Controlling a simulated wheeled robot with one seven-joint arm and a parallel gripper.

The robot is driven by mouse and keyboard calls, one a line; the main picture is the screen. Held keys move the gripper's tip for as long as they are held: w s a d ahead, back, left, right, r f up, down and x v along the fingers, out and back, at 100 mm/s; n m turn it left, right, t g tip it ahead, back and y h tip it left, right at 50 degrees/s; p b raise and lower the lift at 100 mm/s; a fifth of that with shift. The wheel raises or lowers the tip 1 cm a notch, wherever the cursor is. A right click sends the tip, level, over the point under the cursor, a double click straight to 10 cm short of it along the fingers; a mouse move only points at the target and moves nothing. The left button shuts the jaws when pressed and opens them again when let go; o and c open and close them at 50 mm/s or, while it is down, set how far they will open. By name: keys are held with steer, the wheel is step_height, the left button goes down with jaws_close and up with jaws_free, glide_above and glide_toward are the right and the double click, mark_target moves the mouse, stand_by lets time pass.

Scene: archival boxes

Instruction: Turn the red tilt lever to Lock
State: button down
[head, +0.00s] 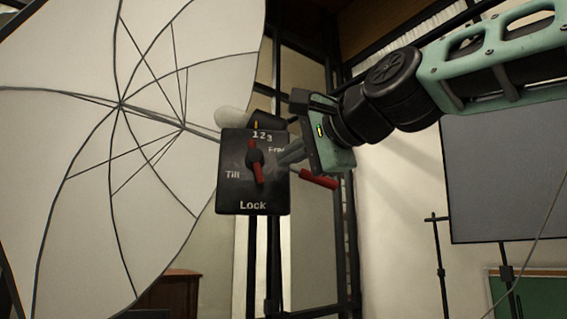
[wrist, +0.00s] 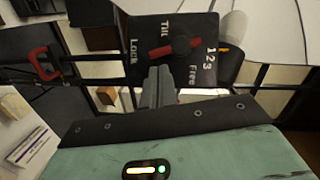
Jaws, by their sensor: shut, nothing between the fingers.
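A black plate (head: 230,195) carries the white labels 1 2 3 at top, Free at upper right, Tilt at left and Lock at bottom. The red tilt lever (head: 258,174) turns on a dark hub at its middle and points down toward Lock. In the wrist view the lever (wrist: 158,52) also points from the hub to the Lock label. My gripper (head: 280,158) is shut and empty at the plate's right side, partly covering Free. In the wrist view its fingertips (wrist: 158,70) are just below the lever; I cannot tell whether they touch it.
A second red handle (head: 318,179) sticks out on a rod right of the plate. A big white umbrella (head: 70,130) fills the left. Dark stand poles (head: 273,260) run below the plate. A grey panel (head: 500,180) stands at the right.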

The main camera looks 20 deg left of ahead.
steer(key=b+v, duration=0.3)
steer(key=v, duration=0.5)
steer(key=shift+d, duration=0.15)
steer(key=shift+s+r, duration=0.1)
steer(key=shift+r, duration=0.05)
